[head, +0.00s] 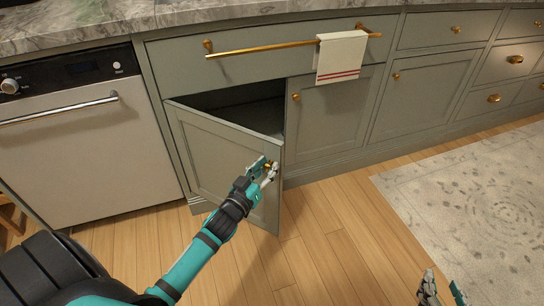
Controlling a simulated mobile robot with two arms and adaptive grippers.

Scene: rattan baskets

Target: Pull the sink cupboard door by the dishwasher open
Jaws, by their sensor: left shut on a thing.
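The grey-green sink cupboard door (215,155) beside the dishwasher stands partly open, swung out from its left side. A dark gap (240,100) shows above it into the cupboard. My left gripper (268,170) is at the upper right part of the door's front, shut on its brass knob (268,166), which the fingers mostly hide. My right gripper (443,286) is at the bottom right edge of the view, its fingers apart and empty, above the floor and far from the door.
The dishwasher (95,150) with a bar handle is left of the door. A brass rail (260,49) with a striped towel (341,56) is above. The neighbouring cupboard door (330,115) is closed. Wooden floor (330,235) is clear; a pale rug (480,190) lies right.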

